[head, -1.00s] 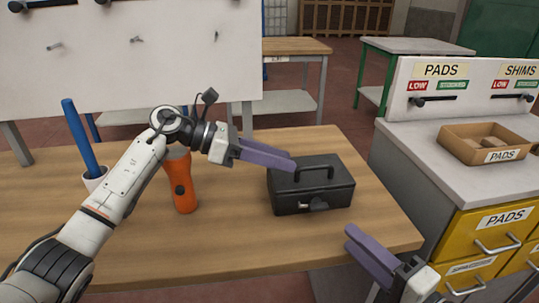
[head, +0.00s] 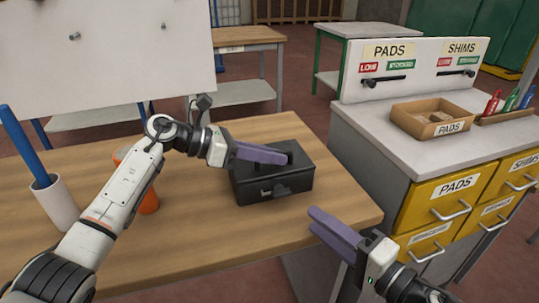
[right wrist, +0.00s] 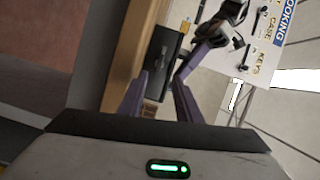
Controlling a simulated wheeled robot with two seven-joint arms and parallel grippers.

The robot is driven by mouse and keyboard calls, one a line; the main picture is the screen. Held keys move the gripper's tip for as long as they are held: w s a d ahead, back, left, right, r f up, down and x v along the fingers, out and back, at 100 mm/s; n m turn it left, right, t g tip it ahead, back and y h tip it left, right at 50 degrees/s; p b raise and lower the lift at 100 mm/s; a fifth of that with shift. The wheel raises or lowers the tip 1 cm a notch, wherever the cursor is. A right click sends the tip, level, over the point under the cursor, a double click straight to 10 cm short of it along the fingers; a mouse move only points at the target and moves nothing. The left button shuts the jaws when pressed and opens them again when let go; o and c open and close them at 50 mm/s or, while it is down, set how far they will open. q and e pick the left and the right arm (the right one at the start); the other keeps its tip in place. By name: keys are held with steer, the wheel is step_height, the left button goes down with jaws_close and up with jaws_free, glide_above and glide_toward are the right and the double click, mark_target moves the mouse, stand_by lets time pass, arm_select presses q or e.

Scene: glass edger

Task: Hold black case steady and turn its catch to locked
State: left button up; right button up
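The black case (head: 295,183) sits closed and upright on the wooden table near its right end. Its small silver catch (head: 266,192) is on the front face; which way it is turned is too small to tell. My left gripper (head: 286,157) is at the case's top, its purple fingers across the carry handle and hiding most of it. Whether they grip the handle I cannot tell. My right gripper (head: 314,218) is right of and nearer than the case, apart from it. In the right wrist view its fingers (right wrist: 157,105) are spread and empty, with the case (right wrist: 162,50) beyond.
An orange flashlight (head: 149,198) stands behind my left forearm. A white cup (head: 55,205) with a blue rod is at the left. A grey cabinet (head: 373,158) with yellow drawers and a cardboard box (head: 410,123) stands right of the table (head: 220,235).

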mark_target(281, 192)
steer(key=o, duration=0.6)
steer(key=shift+r, duration=0.1)
steer(key=shift+c, duration=0.2)
steer(key=r+h, duration=0.1)
steer(key=w+a+r+n+t+h, duration=0.1)
steer(key=r+t+h, duration=0.1)
steer(key=r, duration=0.1)
steer(key=shift+w+a+r+n, duration=0.15)
steer(key=shift+a+n, duration=0.1)
steer(key=shift+n, duration=0.15)
steer(key=shift+r+n+t+h, duration=0.25)
steer(key=shift+n+t+h, duration=0.05)
steer(key=shift+h, duration=0.1)
steer(key=s+a+n+g+h, duration=0.2)
steer(key=s+n+g+h, duration=0.15)
steer(key=n, duration=0.65)
steer(key=shift+y, duration=0.35)
steer(key=x, duration=1)
steer(key=shift+w+a, duration=0.2)
steer(key=shift+w, duration=0.15)
steer(key=c, duration=1.1)
